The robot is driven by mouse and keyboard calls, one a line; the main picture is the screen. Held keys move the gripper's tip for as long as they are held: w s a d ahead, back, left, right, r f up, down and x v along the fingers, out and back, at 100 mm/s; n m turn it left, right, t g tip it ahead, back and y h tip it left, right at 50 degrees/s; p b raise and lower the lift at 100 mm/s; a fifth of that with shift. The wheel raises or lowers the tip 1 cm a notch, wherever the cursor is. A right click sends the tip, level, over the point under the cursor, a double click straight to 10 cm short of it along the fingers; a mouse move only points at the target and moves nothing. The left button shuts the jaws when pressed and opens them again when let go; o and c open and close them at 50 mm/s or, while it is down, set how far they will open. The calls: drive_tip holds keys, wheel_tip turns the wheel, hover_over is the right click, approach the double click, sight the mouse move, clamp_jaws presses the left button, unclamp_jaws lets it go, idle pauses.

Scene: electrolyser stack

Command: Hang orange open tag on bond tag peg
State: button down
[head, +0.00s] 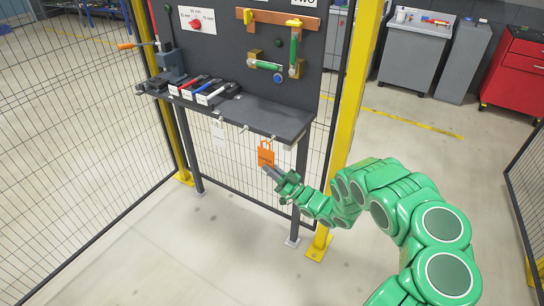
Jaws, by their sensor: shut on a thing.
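The orange tag (266,155) is upright just below and in front of the dark shelf's front edge. My gripper (271,173) is shut on the tag's lower part, coming from the lower right. Several small pale pegs stick out along the shelf front, among them a middle peg (244,128) and a right peg (272,138). The tag's top is close to the right peg; I cannot tell whether its loop is around that peg or only in front of it. Peg labels are too small to read, so I cannot tell which is the bond tag peg.
A white tag (218,130) hangs at the shelf's left part. The shelf (270,118) carries several coloured-handled items. Above it, a dark panel (225,50) holds green-handled valves. A yellow post (348,120) stands close to the right. Mesh fence (70,130) is at left.

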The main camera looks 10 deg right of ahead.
drive_tip(key=shift+a, duration=0.15)
idle(0.4)
drive_tip(key=w+a+n+g+y, duration=0.2)
drive_tip(key=a+g, duration=0.1)
drive_tip(key=a, duration=0.3)
drive_tip(key=w+a+n+g+y, duration=0.1)
drive_tip(key=w+a+g, duration=0.1)
drive_tip(key=a, duration=0.5)
drive_tip(key=w+d+f, duration=0.1)
drive_tip(key=w+d, duration=0.5)
drive_tip(key=d, duration=0.1)
drive_tip(key=shift+w, duration=0.4)
idle(1.3)
drive_tip(key=shift+d+f, duration=0.1)
drive_tip(key=shift+d, duration=0.05)
idle(0.5)
drive_tip(key=c, duration=1.1)
unclamp_jaws()
